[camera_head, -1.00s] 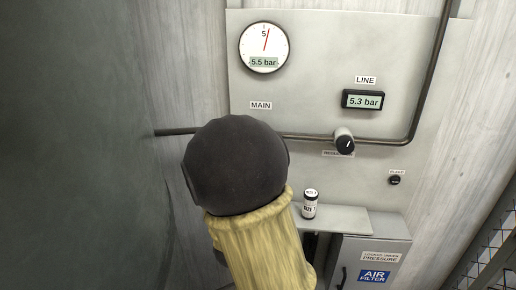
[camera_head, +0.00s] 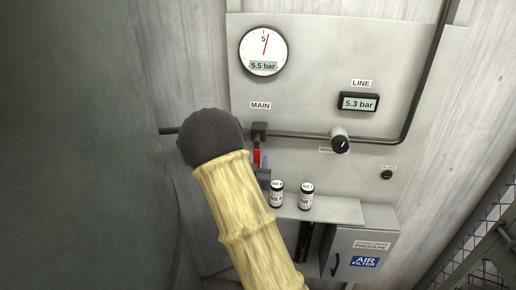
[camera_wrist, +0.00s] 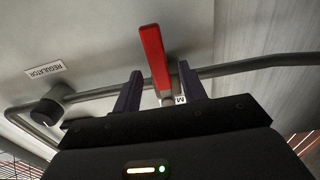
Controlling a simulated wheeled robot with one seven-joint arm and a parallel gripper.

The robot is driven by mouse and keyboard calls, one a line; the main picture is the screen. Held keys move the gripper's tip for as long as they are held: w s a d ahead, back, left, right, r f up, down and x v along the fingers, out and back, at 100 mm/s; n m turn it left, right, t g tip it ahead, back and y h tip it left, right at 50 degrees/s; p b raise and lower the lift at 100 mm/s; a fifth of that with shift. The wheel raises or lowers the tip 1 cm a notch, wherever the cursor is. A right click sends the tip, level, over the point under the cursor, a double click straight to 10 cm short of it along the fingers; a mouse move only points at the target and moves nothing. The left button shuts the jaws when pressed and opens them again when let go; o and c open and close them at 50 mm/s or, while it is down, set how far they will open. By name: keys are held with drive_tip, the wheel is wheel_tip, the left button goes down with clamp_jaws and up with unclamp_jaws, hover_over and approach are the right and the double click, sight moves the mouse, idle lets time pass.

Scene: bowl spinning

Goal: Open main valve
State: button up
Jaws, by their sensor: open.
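The main valve (camera_head: 259,131) sits on the pipe below the MAIN label. Its red lever (camera_head: 257,157) hangs down, crosswise to the pipe, and shows large in the wrist view (camera_wrist: 154,55). My gripper (camera_wrist: 160,88) is open, with one dark finger on each side of the lever's line in the wrist view. I see no finger touching the lever, and I cannot tell how deep it sits between them. In the head view my arm hides most of the gripper; only a bluish finger shows beside the lever.
The pipe (camera_head: 300,137) runs right to the regulator knob (camera_head: 340,142), which also shows in the wrist view (camera_wrist: 46,111). The gauge (camera_head: 264,51) reads 5.5 bar and the line display (camera_head: 359,102) 5.3 bar. Two small cans (camera_head: 277,194) (camera_head: 306,196) stand on the shelf (camera_head: 335,211) below.

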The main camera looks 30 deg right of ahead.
sight(257, 158)
drive_tip(key=p+x, duration=0.1)
drive_tip(key=x, duration=0.3)
drive_tip(key=shift+w, duration=0.1)
drive_tip(key=shift+w+d, duration=0.25)
drive_tip(key=shift+d, duration=0.1)
drive_tip(key=shift+a, duration=0.2)
drive_tip(key=c, duration=0.5)
drive_tip(key=shift+d, duration=0.1)
clamp_jaws()
